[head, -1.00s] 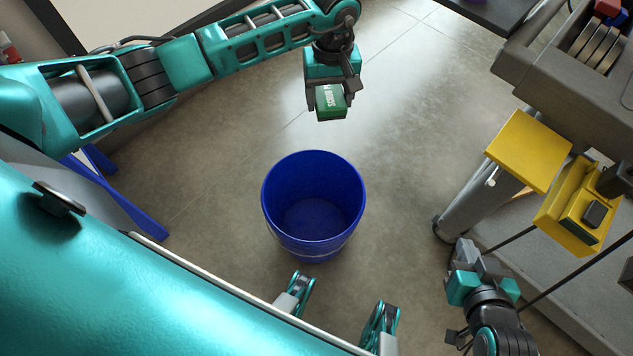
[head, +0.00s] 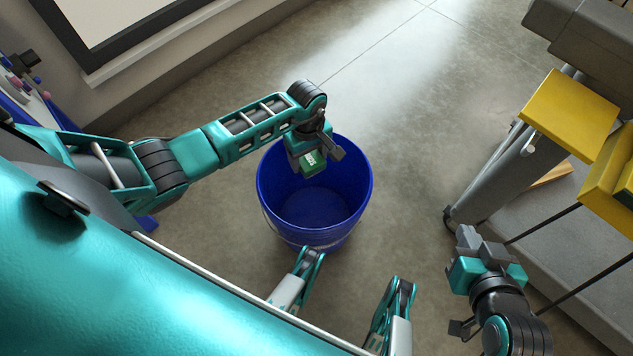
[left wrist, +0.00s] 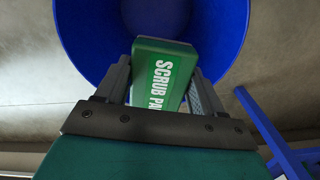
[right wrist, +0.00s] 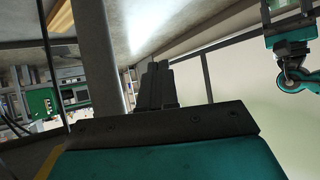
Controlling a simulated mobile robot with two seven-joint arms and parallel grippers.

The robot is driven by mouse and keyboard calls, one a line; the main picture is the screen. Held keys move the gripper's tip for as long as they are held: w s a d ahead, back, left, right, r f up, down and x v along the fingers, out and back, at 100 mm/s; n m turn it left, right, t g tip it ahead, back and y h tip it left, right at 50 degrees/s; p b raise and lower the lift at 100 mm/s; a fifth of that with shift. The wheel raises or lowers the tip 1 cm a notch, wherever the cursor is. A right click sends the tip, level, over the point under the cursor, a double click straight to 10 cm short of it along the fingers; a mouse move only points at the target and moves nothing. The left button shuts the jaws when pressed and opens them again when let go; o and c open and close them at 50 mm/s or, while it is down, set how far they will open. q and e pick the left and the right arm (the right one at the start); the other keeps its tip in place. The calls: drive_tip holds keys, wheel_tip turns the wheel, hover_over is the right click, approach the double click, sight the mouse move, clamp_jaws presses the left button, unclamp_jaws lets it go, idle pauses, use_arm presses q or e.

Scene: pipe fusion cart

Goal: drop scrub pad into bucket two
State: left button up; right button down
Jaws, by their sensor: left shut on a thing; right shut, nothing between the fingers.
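The scrub pad (head: 312,161) is a green block with white lettering. My left gripper (head: 309,163) is shut on it and holds it over the blue bucket (head: 313,207), near the bucket's back rim. In the left wrist view the scrub pad (left wrist: 163,75) sits between the two fingers, with the blue bucket (left wrist: 75,25) behind it. The part of the bucket's inside that I see looks empty. I cannot read a number on the bucket. My right gripper (head: 467,240) is shut and empty, to the right of the bucket; its fingers also show in the right wrist view (right wrist: 156,85).
A grey cart (head: 575,255) with yellow parts (head: 570,115) stands at the right. A dark-framed panel (head: 130,30) is at the upper left. The floor around the bucket is bare concrete.

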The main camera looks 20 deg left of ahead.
use_arm(q)
wheel_tip(320, 180, down, 2)
drive_tip(key=shift+b, duration=0.55)
drive_tip(key=shift+f, duration=0.15)
use_arm(e)
drive_tip(key=shift+w+a+f, duration=0.1)
drive_tip(key=shift+w+a, duration=0.2)
drive_tip(key=shift+a, duration=0.35)
drive_tip(key=shift+w, duration=0.1)
use_arm(q)
drive_tip(key=o, duration=1.1)
use_arm(e)
drive_tip(key=shift+d, duration=0.2)
